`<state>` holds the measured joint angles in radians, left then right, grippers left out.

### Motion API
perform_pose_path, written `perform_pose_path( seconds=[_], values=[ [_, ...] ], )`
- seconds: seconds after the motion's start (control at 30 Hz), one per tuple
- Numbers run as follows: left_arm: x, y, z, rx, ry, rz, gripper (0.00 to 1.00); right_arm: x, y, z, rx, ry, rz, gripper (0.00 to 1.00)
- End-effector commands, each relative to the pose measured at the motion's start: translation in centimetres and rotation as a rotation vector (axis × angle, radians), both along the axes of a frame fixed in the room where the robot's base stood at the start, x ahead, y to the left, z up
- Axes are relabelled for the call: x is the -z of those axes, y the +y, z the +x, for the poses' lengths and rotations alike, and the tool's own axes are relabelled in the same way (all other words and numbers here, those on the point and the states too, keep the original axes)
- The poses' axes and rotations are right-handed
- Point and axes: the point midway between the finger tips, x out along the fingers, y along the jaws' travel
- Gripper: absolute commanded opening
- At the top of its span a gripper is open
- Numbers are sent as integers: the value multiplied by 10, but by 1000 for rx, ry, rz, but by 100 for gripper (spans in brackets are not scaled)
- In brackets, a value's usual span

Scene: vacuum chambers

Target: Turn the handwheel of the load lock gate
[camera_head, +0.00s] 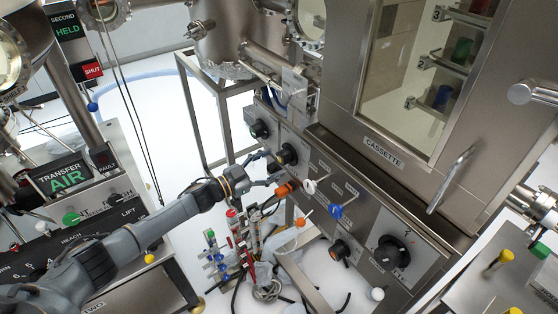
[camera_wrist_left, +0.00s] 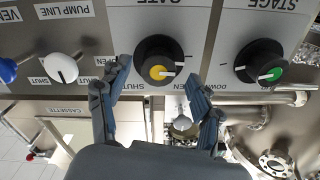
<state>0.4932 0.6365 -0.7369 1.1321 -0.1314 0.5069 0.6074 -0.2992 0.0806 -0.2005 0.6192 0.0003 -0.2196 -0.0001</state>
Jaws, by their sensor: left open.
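The gate handwheel is a round black knob with a yellow centre (camera_wrist_left: 158,62), on a grey panel under an upside-down GATE label in the left wrist view. A short pale mark on it points right in that view. In the head view it is the black knob (camera_head: 289,154) on the load lock's front panel. My left gripper (camera_head: 274,169) is open in front of it. In the left wrist view its fingers (camera_wrist_left: 158,78) stand on either side of the knob, with small gaps showing. Whether a finger touches it is unclear. My right gripper is not in view.
The green-centred STAGE knob (camera_wrist_left: 261,62) sits beside the gate knob. A white pump line knob (camera_wrist_left: 61,68) and a blue vent knob (camera_wrist_left: 7,71) are on its other side. A rack of coloured-handled tools (camera_head: 240,240) stands below my gripper. The cassette door (camera_head: 400,110) is above right.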

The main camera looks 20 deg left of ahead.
Motion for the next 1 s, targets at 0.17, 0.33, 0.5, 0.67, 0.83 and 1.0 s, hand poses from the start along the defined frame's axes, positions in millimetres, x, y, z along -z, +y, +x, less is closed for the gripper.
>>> perform_pose_path(
  seconds=[0.17,0.33,0.5,0.67,0.83,1.0],
  values=[
    [1,25,-33,1,3,3,65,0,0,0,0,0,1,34],
    [1,42,-55,0,3,1,65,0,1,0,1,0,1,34],
    [1,50,-65,1,1,1,65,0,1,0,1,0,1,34],
    [0,51,-66,1,0,1,65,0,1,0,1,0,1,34],
    [0,51,-66,1,0,1,65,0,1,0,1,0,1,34],
    [1,51,-66,1,1,1,65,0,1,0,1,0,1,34]
  ],
)
